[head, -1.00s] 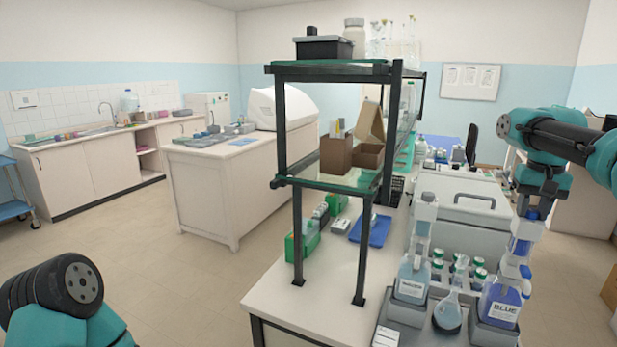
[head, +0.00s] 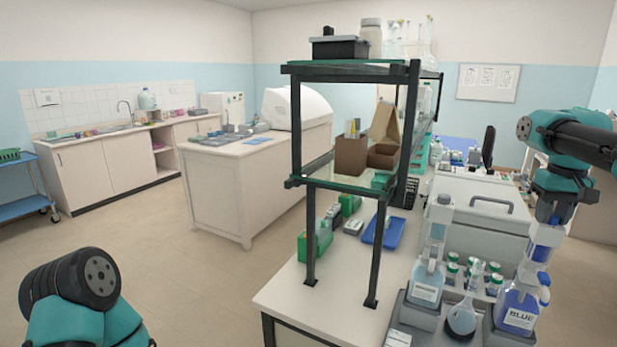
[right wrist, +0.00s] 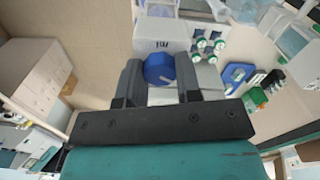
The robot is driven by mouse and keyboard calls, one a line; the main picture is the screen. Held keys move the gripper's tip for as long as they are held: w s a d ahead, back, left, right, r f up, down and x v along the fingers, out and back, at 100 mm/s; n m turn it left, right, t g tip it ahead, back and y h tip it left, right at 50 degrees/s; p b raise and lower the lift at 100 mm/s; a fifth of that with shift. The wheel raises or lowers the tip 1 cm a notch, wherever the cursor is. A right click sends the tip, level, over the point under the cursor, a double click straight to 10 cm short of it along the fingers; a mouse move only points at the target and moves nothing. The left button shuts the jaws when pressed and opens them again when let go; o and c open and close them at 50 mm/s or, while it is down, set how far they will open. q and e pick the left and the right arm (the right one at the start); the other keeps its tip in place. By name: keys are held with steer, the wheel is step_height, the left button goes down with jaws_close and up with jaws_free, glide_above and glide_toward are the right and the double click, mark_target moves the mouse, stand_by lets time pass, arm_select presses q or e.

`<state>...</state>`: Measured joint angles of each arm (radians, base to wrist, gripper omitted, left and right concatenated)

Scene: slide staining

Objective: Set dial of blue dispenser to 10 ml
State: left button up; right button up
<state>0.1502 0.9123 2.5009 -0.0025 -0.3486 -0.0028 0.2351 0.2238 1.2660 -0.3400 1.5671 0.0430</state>
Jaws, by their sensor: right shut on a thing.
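The blue dispenser is a bottle of blue liquid (head: 517,313) labelled BLUE, with a white pump head (head: 541,250), upright at the lower right of the head view. My right gripper (head: 545,222) is above and at its head, pointing down. In the right wrist view, a round blue dial (right wrist: 158,68) sits between the two dark fingers of my right gripper (right wrist: 159,82), which is shut on it. The dial's number scale is not readable. My left arm shows at the lower left of the head view, but its gripper is out of frame.
A second dispenser (head: 425,285) with pale liquid and a round flask (head: 462,318) stand left of the blue one. Several green-capped bottles (head: 473,270) stand behind. A shelf frame (head: 310,190) rises left of them. A white box (head: 478,225) is at the back.

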steer(key=shift+n, duration=1.5)
steer(key=shift+n, duration=1.5)
steer(key=o, duration=0.5)
